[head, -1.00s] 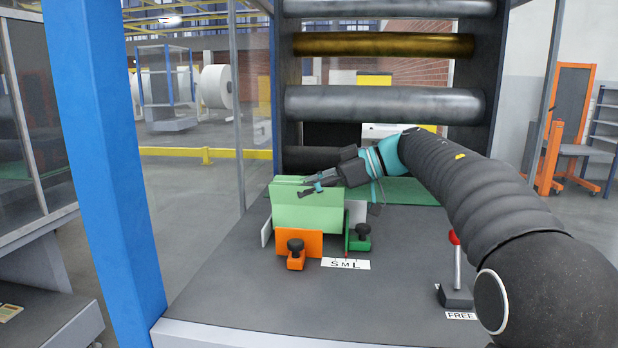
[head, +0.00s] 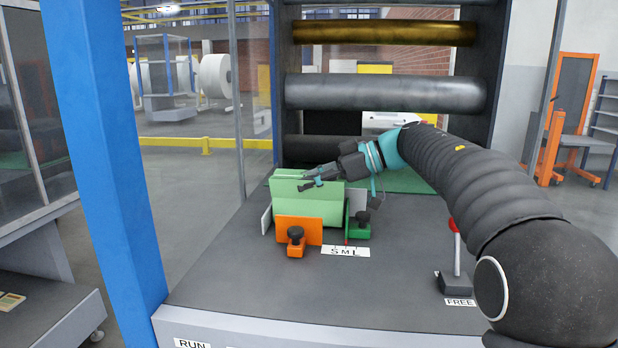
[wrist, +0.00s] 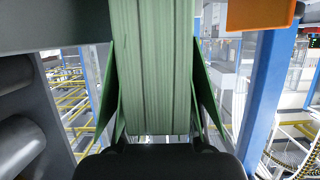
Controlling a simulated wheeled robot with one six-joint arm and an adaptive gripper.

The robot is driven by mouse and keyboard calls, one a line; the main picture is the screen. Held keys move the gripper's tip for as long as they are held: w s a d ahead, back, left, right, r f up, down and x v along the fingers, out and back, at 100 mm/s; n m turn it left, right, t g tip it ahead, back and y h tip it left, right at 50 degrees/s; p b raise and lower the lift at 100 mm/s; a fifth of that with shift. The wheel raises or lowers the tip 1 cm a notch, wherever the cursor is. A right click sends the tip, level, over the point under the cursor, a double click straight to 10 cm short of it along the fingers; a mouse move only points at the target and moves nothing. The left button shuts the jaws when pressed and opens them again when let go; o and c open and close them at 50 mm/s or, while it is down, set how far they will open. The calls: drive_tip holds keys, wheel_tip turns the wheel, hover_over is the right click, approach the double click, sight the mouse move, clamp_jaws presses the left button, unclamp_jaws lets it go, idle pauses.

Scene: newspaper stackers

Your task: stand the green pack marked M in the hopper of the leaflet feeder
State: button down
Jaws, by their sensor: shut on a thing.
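The green pack (head: 296,208) stands upright in the head view, between the hopper's guides on the grey deck of the leaflet feeder. The orange guide (head: 308,231) with a black knob covers its lower front. The green guide (head: 358,229), also with a black knob, is at its right. White plates (head: 267,219) show beside it. My gripper (head: 312,182) is shut on the pack's upper part. In the wrist view the pack's page edges (wrist: 155,70) fill the middle between the fingers. The mark M on the pack is not visible, and its bottom edge is hidden.
An S M L scale label (head: 345,251) lies before the guides. A red-topped lever (head: 456,250) with a FREE label stands at the right, near my arm. A blue post (head: 112,180) rises at the left. Rollers (head: 385,93) are behind. The deck's front is clear.

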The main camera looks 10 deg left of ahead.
drive_tip(key=shift+f, duration=0.25)
drive_tip(key=c, duration=0.8)
unclamp_jaws()
drive_tip(key=shift+o, duration=0.2)
drive_tip(key=shift+f, duration=0.1)
drive_tip(key=shift+d, duration=0.1)
drive_tip(key=v, duration=1.1)
drive_tip(key=shift+d+r, duration=0.25)
drive_tip(key=shift+d, duration=0.1)
